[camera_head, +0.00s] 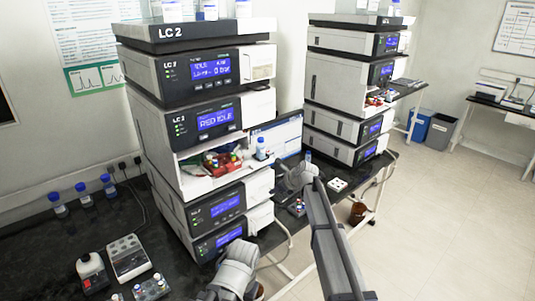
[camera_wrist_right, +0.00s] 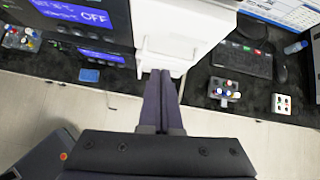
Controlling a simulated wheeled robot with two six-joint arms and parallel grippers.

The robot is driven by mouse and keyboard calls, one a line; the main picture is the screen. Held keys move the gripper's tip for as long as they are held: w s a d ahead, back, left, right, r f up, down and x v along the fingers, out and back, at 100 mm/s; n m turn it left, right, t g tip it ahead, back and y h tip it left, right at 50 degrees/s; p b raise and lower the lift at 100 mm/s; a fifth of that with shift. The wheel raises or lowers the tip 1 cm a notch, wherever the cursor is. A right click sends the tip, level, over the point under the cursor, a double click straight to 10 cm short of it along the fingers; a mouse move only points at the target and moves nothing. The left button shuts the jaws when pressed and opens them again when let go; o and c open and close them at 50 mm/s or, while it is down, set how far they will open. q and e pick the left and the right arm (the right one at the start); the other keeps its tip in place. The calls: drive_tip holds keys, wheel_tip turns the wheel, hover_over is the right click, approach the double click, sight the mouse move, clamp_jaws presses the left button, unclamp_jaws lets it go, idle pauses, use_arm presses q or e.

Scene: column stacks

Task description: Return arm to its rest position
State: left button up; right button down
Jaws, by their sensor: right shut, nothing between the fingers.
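My right arm (camera_head: 330,235) reaches up from the bottom of the head view, with its wrist beside the lower right side of the near LC 2 stack (camera_head: 200,110). My right gripper (camera_wrist_right: 161,74) shows clearly in the right wrist view. Its two dark fingers are together with nothing between them, and the tips overlap a white panel (camera_wrist_right: 165,45) of the stack in that view. Whether they touch it I cannot tell. A pale grey arm part (camera_head: 238,265) of mine is at the bottom of the head view. I cannot make out a left gripper.
A vial rack (camera_wrist_right: 224,90), a white block with holes (camera_wrist_right: 282,103) and a keyboard (camera_wrist_right: 242,59) lie on the dark bench right of the fingers. A second LC stack (camera_head: 345,80) stands farther back. Blue-capped bottles (camera_head: 82,194) stand left. The floor (camera_head: 450,220) at right is clear.

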drive_tip(key=s+a+f+n+g+h+b, duration=0.15)
drive_tip(key=s+f+n, duration=0.25)
drive_tip(key=s+n, duration=0.6)
drive_tip(key=s+a+f+n+g+h+b, duration=0.1)
drive_tip(key=s+a+f+n+g, duration=0.3)
drive_tip(key=s, duration=1)
drive_tip(key=s+d+f+n+h+b, duration=0.1)
drive_tip(key=s+d+n+h, duration=0.1)
drive_tip(key=s+n, duration=0.6)
drive_tip(key=s+d+f+n+g+h+b, duration=0.1)
drive_tip(key=s+d+f+n+h+b, duration=0.1)
drive_tip(key=s+n, duration=0.6)
drive_tip(key=s+d, duration=0.1)
drive_tip(key=s, duration=0.3)
drive_tip(key=shift+d+f+n, duration=0.15)
drive_tip(key=shift+f+n, duration=0.05)
drive_tip(key=shift+n, duration=0.1)
